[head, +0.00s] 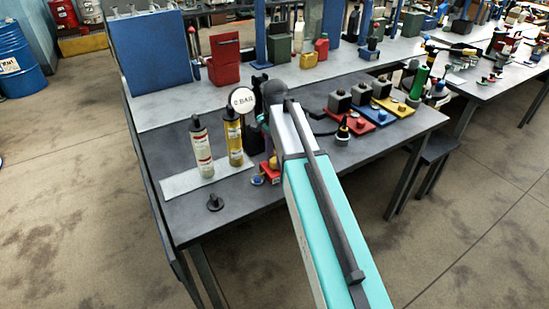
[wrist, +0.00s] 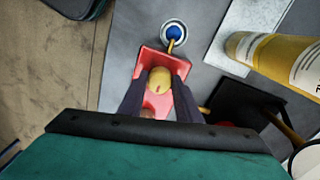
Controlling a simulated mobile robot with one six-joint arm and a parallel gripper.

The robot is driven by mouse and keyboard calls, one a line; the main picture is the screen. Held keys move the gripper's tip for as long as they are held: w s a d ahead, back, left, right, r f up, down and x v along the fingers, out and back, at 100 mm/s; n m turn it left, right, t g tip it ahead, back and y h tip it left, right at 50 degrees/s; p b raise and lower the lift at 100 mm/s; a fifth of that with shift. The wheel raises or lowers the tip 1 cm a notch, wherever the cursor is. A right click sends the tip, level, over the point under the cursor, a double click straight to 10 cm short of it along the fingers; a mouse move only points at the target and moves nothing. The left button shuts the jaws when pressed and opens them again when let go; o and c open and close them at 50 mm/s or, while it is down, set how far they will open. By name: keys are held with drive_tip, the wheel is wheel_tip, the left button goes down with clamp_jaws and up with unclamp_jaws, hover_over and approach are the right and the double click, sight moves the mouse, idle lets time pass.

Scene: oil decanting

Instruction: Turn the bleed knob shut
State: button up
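The bleed knob (wrist: 160,80) is a rounded yellow knob with a small red mark on top, standing on a red block (wrist: 150,62) in the wrist view. My gripper (wrist: 161,84) has its two dark fingers on either side of the knob, tips close against its edges. I cannot tell whether they press on it or leave a slight gap. A brass spout reaches from the block over a small dish with a blue centre (wrist: 174,31). In the head view the red block (head: 268,173) shows partly at the bench front; my arm hides the knob.
A yellow bottle (head: 233,140) and a white-and-red bottle (head: 201,148) stand on a pale mat (head: 178,186) to the left. A round gauge (head: 242,100) stands just behind. A black knob (head: 215,202) lies at the front left. Red, blue and yellow fixtures (head: 350,122) stand to the right.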

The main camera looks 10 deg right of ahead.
drive_tip(key=shift+n, duration=0.4)
drive_tip(key=n+p, duration=0.1)
drive_tip(key=n, duration=0.2)
drive_tip(key=shift+r+p, duration=0.1)
drive_tip(key=shift+p, duration=0.2)
drive_tip(key=n+p, duration=0.1)
drive_tip(key=n, duration=0.4)
drive_tip(key=n+p, duration=0.1)
drive_tip(key=n, duration=0.8)
drive_tip(key=shift+p, duration=0.35)
drive_tip(key=o, duration=1.1)
drive_tip(key=shift+c, duration=0.2)
